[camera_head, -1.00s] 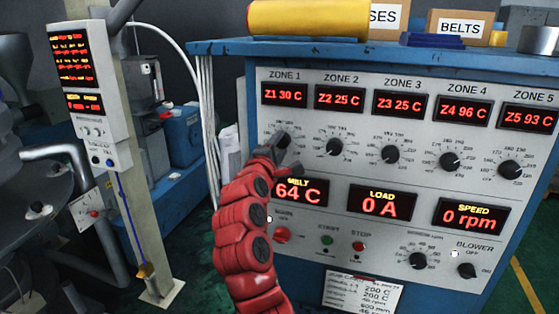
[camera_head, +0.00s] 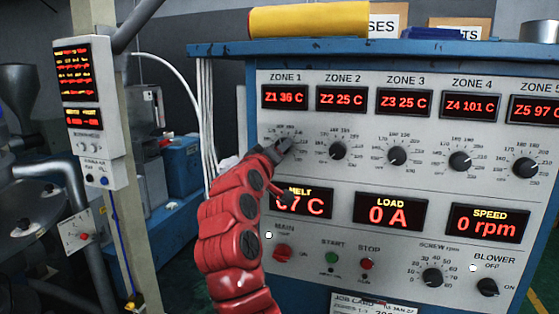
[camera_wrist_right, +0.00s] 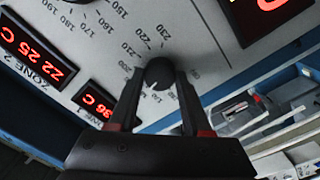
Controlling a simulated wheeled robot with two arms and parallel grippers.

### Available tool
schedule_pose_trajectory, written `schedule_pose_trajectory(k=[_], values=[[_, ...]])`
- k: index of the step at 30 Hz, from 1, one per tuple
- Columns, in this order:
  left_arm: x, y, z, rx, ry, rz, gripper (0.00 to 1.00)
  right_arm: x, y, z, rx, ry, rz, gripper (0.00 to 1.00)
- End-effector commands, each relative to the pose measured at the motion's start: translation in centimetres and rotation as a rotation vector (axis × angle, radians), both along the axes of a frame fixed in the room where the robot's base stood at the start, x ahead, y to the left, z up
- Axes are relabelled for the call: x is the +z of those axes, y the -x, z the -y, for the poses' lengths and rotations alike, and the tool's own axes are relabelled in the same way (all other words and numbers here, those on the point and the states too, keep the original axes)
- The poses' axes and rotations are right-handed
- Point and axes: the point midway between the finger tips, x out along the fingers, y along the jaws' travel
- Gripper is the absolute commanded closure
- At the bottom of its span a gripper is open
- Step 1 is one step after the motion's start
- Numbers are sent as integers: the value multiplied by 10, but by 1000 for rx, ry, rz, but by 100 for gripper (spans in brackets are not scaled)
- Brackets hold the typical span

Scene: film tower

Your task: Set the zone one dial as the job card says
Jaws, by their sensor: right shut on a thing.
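The zone one dial is a round black knob (camera_wrist_right: 159,72) in the right wrist view, with a printed scale around it. My right gripper (camera_wrist_right: 158,78) has a finger on each side of the knob and is shut on it. In the head view my right gripper (camera_head: 284,147) mostly hides this dial. The zone one display (camera_head: 285,97) reads Z1 36 C. The job card (camera_head: 372,305) hangs low on the panel front and is cut off by the picture's bottom edge; its figures are not clear here. The pointer's exact setting is too small to read.
The zone two dial (camera_head: 338,151) and zone three dial (camera_head: 397,155) stand to the right in the same row. Below are the melt display (camera_head: 303,204), the red main switch (camera_head: 283,252) and the start button (camera_head: 332,258). A yellow roll (camera_head: 322,19) lies on top.

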Motion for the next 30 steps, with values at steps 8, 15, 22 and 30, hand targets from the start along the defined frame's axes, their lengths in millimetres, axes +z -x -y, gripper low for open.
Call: schedule_pose_trajectory(k=[8, 15, 22, 30], values=[[-14, 0, 0, 0, 0, 0, 50, -4, 0, -1, -1, -249, 77, 100], [-18, 0, 0, 0, 0, 0, 50, -4, -1, -1, -3, -464, 147, 100], [-20, 0, 0, 0, 0, 0, 50, -3, -1, -3, -1, -657, 209, 100], [-20, 0, 0, 0, 0, 0, 50, -3, -1, -3, -1, -826, 263, 100]])
